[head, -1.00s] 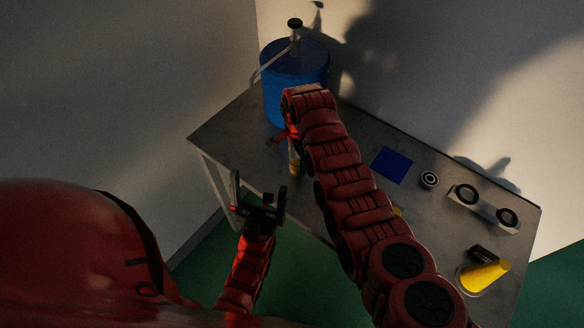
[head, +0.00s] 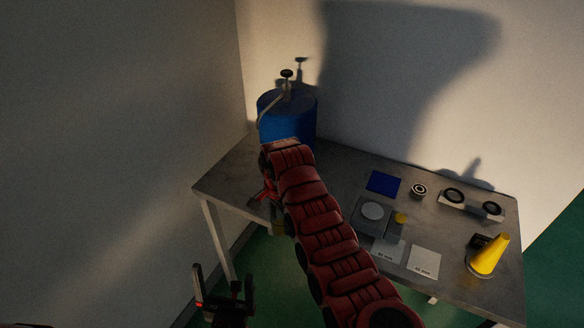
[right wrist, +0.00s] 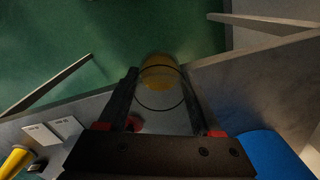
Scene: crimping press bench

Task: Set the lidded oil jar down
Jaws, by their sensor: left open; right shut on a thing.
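My right gripper (right wrist: 160,85) is shut on the oil jar (right wrist: 160,70), a clear round jar with yellow oil. In the right wrist view the jar sits between the two fingers, in front of green floor by the table edge. In the head view only a small yellowish part of the jar (head: 278,228) shows below my right gripper (head: 267,195), near the table's front edge; my arm hides much of it. I cannot tell whether its lid is on. My left gripper (head: 222,290) is open and empty, low in front of the table.
A blue drum (head: 287,125) with a pump stands at the table's back left. On the grey table (head: 235,180) are a blue square (head: 383,184), a black-and-white ring (head: 419,190), a two-ring holder (head: 472,204), a yellow cone (head: 489,254) and white cards (head: 424,261). The left table top is bare.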

